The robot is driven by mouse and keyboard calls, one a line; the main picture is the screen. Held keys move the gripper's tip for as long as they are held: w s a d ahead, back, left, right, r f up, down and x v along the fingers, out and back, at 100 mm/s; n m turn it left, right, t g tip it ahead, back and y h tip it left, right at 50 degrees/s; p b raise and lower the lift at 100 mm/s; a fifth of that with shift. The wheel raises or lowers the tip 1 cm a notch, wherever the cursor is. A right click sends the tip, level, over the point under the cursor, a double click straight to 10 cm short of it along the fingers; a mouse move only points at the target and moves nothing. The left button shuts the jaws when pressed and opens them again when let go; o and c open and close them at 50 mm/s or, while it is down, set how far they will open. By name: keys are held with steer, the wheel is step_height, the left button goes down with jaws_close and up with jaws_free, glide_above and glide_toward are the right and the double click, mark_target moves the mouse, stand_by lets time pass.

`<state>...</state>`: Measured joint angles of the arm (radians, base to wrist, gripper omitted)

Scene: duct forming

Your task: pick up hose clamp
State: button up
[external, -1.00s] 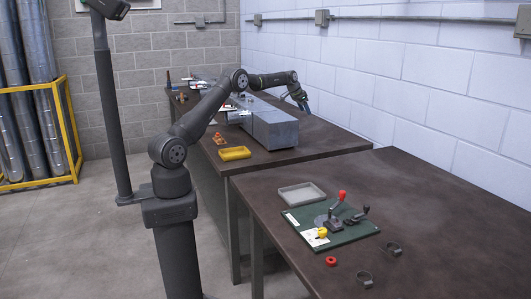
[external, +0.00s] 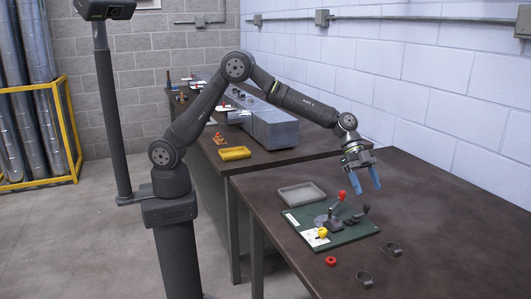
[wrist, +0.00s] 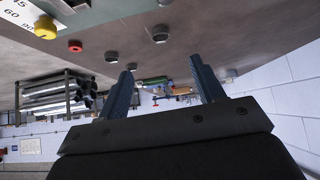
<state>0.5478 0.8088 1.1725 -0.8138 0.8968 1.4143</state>
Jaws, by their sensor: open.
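Two dark hose clamps lie on the near table: one (external: 365,279) close to the front and another (external: 393,249) a little farther back to the right. They also seem to show in the wrist view as small dark rings, one (wrist: 112,56) left of the fingers and one (wrist: 160,33) beyond the fingertips. My gripper (external: 366,190) has blue fingers and is open and empty. It hangs above the near table, behind the clamps and clear of them. In the wrist view its two fingers (wrist: 161,66) are spread apart with nothing between them.
A green board (external: 346,236) with a red-knobbed lever and a yellow knob lies left of the clamps. A red ring (external: 331,261) and a grey tray (external: 301,193) are nearby. A wall borders the right side. The right of the table (external: 460,240) is clear.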

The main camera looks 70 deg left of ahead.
steer(key=s+d+m+g, duration=0.25)
steer(key=s+d, duration=0.55)
steer(key=s, duration=0.4)
glide_toward(369, 281)
steer(key=shift+d+f+t, duration=0.15)
steer(key=shift+d+f, duration=0.15)
steer(key=shift+f, duration=0.25)
steer(key=shift+d+f+t, duration=0.1)
steer(key=shift+d+f, duration=0.15)
steer(key=shift+f, duration=0.25)
steer(key=x, duration=0.5)
steer(key=shift+s+d+r, duration=0.1)
steer(key=shift+s+r, duration=0.15)
steer(key=shift+s, duration=0.15)
steer(key=shift+d+f, duration=0.35)
steer(key=shift+c, duration=0.2)
steer(key=c, duration=1)
